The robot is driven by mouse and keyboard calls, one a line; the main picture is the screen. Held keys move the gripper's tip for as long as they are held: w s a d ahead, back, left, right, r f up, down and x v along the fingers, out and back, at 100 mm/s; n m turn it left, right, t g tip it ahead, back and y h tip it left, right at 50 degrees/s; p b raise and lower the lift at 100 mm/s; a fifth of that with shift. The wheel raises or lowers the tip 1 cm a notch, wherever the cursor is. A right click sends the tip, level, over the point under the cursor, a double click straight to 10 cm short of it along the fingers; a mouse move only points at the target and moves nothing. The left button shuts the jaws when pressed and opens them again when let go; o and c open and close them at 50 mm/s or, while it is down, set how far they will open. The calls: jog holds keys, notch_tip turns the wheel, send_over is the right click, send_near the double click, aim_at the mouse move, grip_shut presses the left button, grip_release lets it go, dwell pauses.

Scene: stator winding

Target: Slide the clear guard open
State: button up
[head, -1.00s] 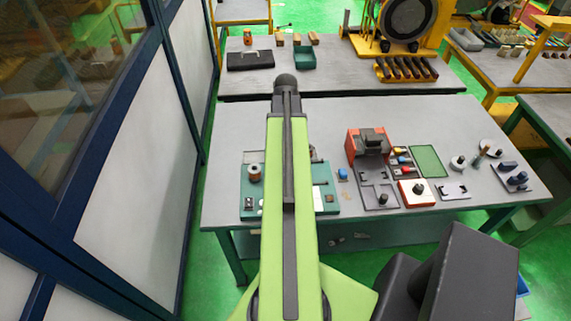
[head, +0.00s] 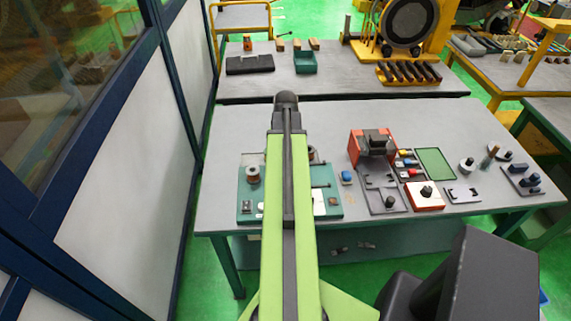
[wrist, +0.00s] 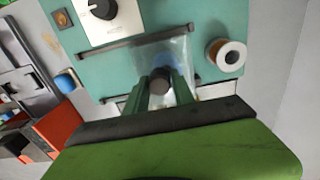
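The clear guard (wrist: 177,50) is a see-through panel over the teal board in the wrist view, between two dark rails. A bluish shape shows through it. A dark round knob (wrist: 160,84) stands at its near end. My gripper (wrist: 161,80) has its two green fingers on either side of this knob. Whether they press on it or stand just clear I cannot tell.
A copper-coloured spool (wrist: 227,54) stands close right of the guard in the wrist view. A white dial box (wrist: 108,20) is at upper left. Right of the board, the grey table (head: 440,130) bears a red fixture (head: 362,148) and a red-and-white dial box (head: 422,196).

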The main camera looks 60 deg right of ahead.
jog(key=c, duration=0.4)
jog(key=shift+s+d, duration=1)
jog(key=shift+s, duration=0.4)
jog(key=shift+s+d, duration=1)
jog(key=shift+s, duration=0.45)
jog(key=shift+s+d, duration=1)
jog(key=shift+s, duration=0.4)
jog(key=o, duration=1)
jog(key=shift+c, duration=0.2)
notch_tip(320, 180, up, 6)
jog(key=p, duration=0.6)
